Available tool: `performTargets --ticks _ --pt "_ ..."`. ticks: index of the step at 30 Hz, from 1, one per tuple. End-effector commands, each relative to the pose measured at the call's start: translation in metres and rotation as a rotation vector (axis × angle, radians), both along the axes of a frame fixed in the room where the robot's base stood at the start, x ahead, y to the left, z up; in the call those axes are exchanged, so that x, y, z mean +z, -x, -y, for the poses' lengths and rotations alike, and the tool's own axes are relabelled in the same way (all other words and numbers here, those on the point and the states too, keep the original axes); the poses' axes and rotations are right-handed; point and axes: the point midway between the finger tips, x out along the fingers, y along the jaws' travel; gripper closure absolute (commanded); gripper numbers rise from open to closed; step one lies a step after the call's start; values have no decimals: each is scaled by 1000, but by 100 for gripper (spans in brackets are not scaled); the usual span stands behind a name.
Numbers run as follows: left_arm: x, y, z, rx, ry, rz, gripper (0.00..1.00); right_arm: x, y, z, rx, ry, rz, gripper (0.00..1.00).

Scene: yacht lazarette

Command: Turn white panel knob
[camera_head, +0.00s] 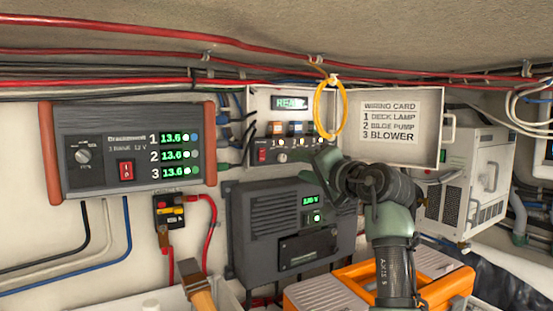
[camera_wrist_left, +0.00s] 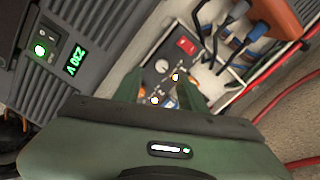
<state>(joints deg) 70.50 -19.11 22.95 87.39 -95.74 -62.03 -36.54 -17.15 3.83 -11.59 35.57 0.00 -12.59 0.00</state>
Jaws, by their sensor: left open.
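The white panel knob (camera_head: 282,157) is a small round knob low on the white open box panel (camera_head: 252,101), right of a red switch (camera_head: 262,155). In the left wrist view the pale knob (camera_wrist_left: 162,66) shows beyond and between the fingers, beside the red switch (camera_wrist_left: 187,45). My left gripper (camera_head: 305,157) is open, just right of the knob in the head view and pointing toward the panel. Its two green fingers (camera_wrist_left: 160,88) look apart and empty in the wrist view; contact with the knob cannot be told. My right gripper is not in view.
A grey charger box (camera_head: 127,150) with another knob hangs on the left. A dark unit (camera_head: 290,228) is mounted below the panel. The open lid with a wiring card (camera_head: 395,122) and a yellow cable loop (camera_head: 321,108) are close to my arm. An orange case (camera_head: 450,286) lies below.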

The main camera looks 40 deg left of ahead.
Motion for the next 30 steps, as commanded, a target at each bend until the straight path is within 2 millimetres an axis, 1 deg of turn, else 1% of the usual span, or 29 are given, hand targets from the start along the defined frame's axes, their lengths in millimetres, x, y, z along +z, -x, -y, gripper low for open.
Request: performTargets --ticks 2,5,9,15,20,24,27,29,30 --pt "2 -1 -5 1 0 -1 59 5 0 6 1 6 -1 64" --pt "4 -5 -17 2 0 -2 59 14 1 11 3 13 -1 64" --pt "5 -11 -40 3 1 -3 59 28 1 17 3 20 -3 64" --pt "3 -19 -65 1 -1 -2 59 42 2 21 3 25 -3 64" --pt "0 -22 -73 -1 0 -1 59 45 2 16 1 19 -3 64" --pt "-1 -22 -74 -2 -1 -1 59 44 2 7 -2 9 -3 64" --pt "-1 -22 -74 -2 -1 -1 59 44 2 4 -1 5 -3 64" --pt "-1 -22 -74 -1 -1 -1 76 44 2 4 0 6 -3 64" --pt "-1 -22 -74 -1 -1 -1 87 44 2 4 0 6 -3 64"
